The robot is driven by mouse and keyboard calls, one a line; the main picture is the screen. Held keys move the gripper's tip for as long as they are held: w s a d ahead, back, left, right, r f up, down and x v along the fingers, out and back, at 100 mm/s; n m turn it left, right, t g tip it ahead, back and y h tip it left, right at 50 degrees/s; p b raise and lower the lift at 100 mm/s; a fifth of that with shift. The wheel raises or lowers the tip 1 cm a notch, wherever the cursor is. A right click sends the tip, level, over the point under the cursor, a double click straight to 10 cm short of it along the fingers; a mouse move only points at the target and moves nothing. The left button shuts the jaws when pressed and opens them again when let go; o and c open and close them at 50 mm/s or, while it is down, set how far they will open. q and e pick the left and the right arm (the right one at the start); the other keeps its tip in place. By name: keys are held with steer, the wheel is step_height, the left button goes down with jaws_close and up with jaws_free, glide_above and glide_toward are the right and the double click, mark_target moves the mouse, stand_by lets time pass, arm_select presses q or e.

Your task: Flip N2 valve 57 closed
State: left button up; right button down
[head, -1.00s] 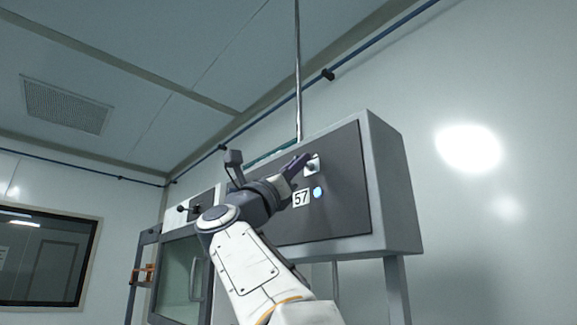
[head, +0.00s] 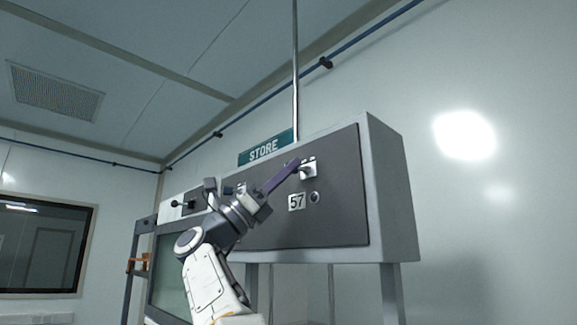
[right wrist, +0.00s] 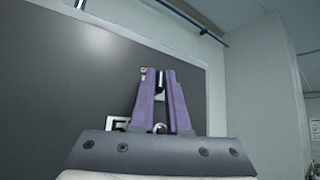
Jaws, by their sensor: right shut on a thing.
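The N2 valve 57 is a small toggle on a pale plate (head: 309,170) on the dark panel front, above the white label "57" (head: 297,202). Beside the label is a round indicator (head: 314,197), now dark. My right gripper (head: 297,163) reaches up from the lower left, its purple fingers at the toggle. In the right wrist view, the fingers (right wrist: 160,74) are shut on the bright valve lever (right wrist: 160,86). The label there is partly hidden behind a finger. The exact lever angle is hard to tell. My left gripper is not in view.
The grey cabinet (head: 391,190) stands on legs, with a green "STORE" sign (head: 266,148) behind its top. Another toggle (head: 181,204) sits on the unit at left. A vertical pipe (head: 295,75) rises above. The wall at right is bare.

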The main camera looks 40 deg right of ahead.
steer(key=shift+r, duration=0.1)
stand_by(0.3)
steer(key=c, duration=0.9)
jaws_free()
steer(key=shift+w+a+f, duration=0.15)
steer(key=shift+a+f, duration=0.05)
steer(key=shift+f, duration=0.2)
steer(key=b+v, duration=0.5)
steer(key=v, duration=0.4)
steer(key=shift+a+f, duration=0.2)
steer(key=shift+a, duration=0.05)
steer(key=shift+w, duration=0.1)
